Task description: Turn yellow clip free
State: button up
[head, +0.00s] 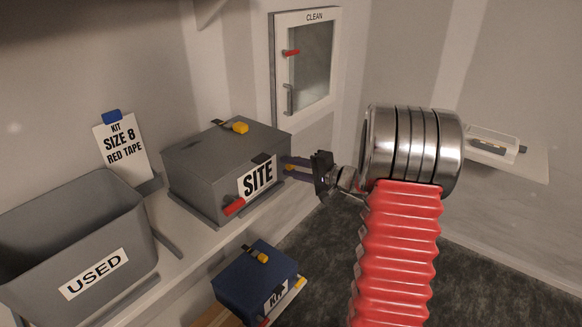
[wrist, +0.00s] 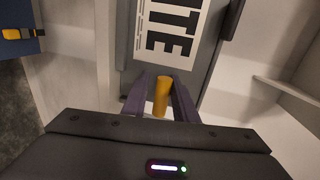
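The grey SITE box (head: 205,165) stands closed on the bench, with its white SITE label (wrist: 165,35) in the wrist view. A yellow clip (wrist: 161,96) sticks out from the box at its labelled side. In the head view this clip (head: 290,168) is a small patch, mostly hidden by my fingers. My gripper (head: 294,167) is at the right end of the box. Its two purple fingers (wrist: 160,98) stand on either side of the clip, with narrow gaps showing, so it looks open around it. Contact is not clear.
A yellow latch (head: 240,127) is on the SITE lid and a red clip (head: 234,206) on its front. A USED bin (head: 140,235) stands left, with a kit card (head: 121,145) behind. A blue KIT box (head: 240,285) sits lower. A CLEAN hatch (head: 276,70) is on the wall.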

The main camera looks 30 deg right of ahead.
jog(key=shift+o, duration=1)
jog(key=shift+r, duration=0.15)
jog(key=shift+d, duration=0.1)
jog(key=shift+s+d+r, duration=0.1)
jog(key=shift+s, duration=0.1)
jog(key=v, duration=1.3)
jog(key=shift+s, duration=0.1)
